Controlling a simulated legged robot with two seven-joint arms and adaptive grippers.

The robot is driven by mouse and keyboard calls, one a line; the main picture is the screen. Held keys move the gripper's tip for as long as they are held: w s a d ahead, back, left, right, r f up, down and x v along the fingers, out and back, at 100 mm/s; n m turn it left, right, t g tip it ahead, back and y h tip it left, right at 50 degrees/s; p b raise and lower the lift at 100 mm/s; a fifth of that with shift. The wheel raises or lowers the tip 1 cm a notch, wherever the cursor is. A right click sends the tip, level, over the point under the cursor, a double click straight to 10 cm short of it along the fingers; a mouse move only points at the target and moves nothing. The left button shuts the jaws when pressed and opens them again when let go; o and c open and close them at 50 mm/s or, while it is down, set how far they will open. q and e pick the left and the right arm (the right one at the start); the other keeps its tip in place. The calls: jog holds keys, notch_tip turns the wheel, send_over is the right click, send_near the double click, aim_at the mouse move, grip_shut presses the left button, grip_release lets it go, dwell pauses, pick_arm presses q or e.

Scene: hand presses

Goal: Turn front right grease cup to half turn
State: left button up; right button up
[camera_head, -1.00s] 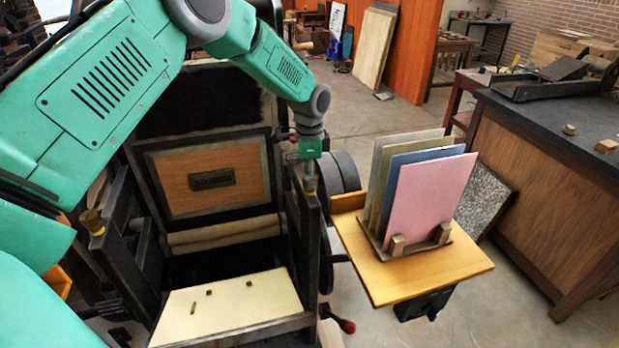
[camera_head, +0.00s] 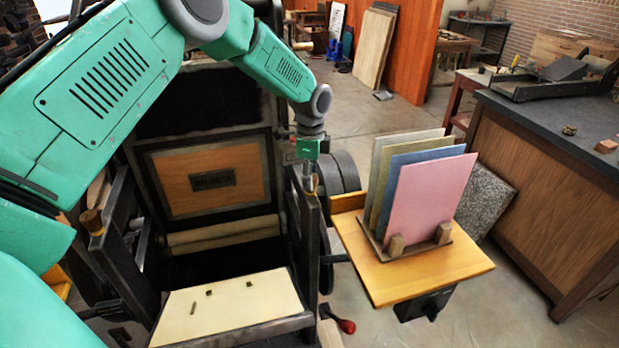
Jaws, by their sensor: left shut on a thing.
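The front right grease cup (camera_head: 310,186) is a small brass-coloured cup on top of the press's right front post. My left gripper (camera_head: 308,178) points straight down over it and is shut on it, hiding most of the cup. The matching front left grease cup (camera_head: 93,221) is brass-coloured and sits in plain view on the left post. My left arm comes in from the left across the top. My right gripper is not in view.
The press holds a cream board (camera_head: 230,312) at its front and a framed wood panel (camera_head: 208,180) behind. A wooden side shelf (camera_head: 455,277) with upright coloured sheets (camera_head: 430,200) stands right of the post. A red-knobbed handle (camera_head: 346,326) sticks out low.

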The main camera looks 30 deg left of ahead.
pick_arm(q)
jog(key=o, duration=1.2)
jog(key=shift+w, duration=0.15)
jog(key=shift+c, duration=0.2)
jog(key=shift+w+f, duration=0.15)
jog(key=shift+r, duration=0.2)
notch_tip(320, 180, up, 12)
jog(key=shift+w+f, duration=0.25)
jog(key=shift+w, duration=0.05)
jog(key=shift+a, duration=0.1)
